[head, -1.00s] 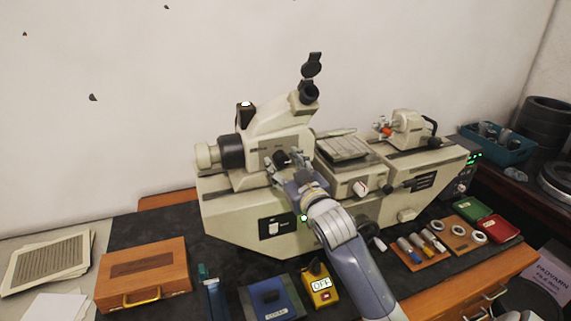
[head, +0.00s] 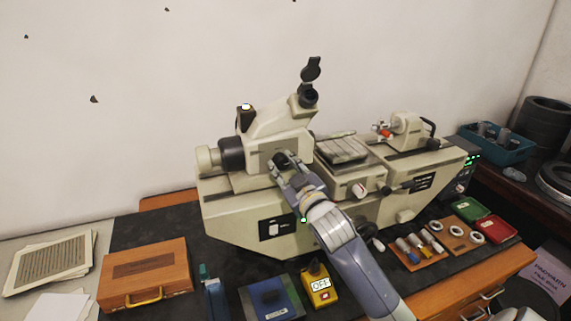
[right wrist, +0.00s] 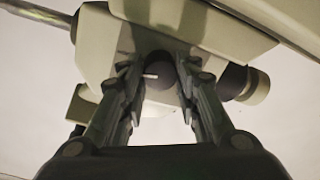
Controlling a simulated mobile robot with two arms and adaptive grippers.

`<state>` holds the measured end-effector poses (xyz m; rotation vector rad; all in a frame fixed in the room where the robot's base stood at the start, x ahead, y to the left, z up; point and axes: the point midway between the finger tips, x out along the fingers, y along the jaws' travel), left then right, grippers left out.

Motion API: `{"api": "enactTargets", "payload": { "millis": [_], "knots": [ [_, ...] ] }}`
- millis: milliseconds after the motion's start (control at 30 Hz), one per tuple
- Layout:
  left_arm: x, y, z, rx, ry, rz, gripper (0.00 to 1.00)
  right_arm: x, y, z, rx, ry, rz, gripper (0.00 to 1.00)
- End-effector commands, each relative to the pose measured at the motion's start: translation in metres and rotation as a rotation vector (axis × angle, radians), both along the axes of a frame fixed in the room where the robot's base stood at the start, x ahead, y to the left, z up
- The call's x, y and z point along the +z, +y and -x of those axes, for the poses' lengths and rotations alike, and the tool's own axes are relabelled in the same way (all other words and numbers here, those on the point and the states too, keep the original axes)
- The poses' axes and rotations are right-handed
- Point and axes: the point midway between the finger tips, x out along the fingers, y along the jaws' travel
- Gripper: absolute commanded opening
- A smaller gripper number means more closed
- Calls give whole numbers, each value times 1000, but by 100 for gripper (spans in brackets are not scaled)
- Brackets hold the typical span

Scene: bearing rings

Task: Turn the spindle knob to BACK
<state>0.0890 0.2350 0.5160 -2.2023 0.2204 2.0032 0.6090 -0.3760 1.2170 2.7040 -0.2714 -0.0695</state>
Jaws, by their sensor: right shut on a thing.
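The spindle knob (head: 280,158) is a dark round knob on the front of the cream headstock (head: 262,147) of the measuring machine. My right gripper (head: 285,166) reaches up to it from the lower right and is shut on it. In the right wrist view the dark knob (right wrist: 160,70) sits between the two fingers of the gripper (right wrist: 158,82), with a short white mark on its face. Any lettering around the knob is too small or hidden to read. My left gripper is out of view.
A stage with a light knob (head: 359,189) and black handles stands right of my arm. A wooden case (head: 143,275), a blue box (head: 270,299) and a yellow meter (head: 319,289) reading OFF lie in front. Rings (head: 457,230) and small tools lie at right.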

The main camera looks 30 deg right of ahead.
Motion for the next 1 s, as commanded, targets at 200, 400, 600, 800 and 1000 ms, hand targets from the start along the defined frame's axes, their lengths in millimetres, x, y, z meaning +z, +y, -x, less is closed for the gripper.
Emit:
{"api": "enactTargets", "payload": {
  "millis": [200, 400, 600, 800, 1000],
  "knots": [
    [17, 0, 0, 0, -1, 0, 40, 3, 0, 0, 1, 50, 199, 6],
    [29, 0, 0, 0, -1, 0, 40, 3, 1, 0, 1, 93, 385, 6],
    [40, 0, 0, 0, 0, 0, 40, 2, 1, 0, 0, 138, 571, 6],
    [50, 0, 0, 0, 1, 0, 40, 3, 1, 0, 0, 182, 755, 6],
    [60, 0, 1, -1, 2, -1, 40, 3, 1, -1, 0, 225, 936, 6]
  ]
}}
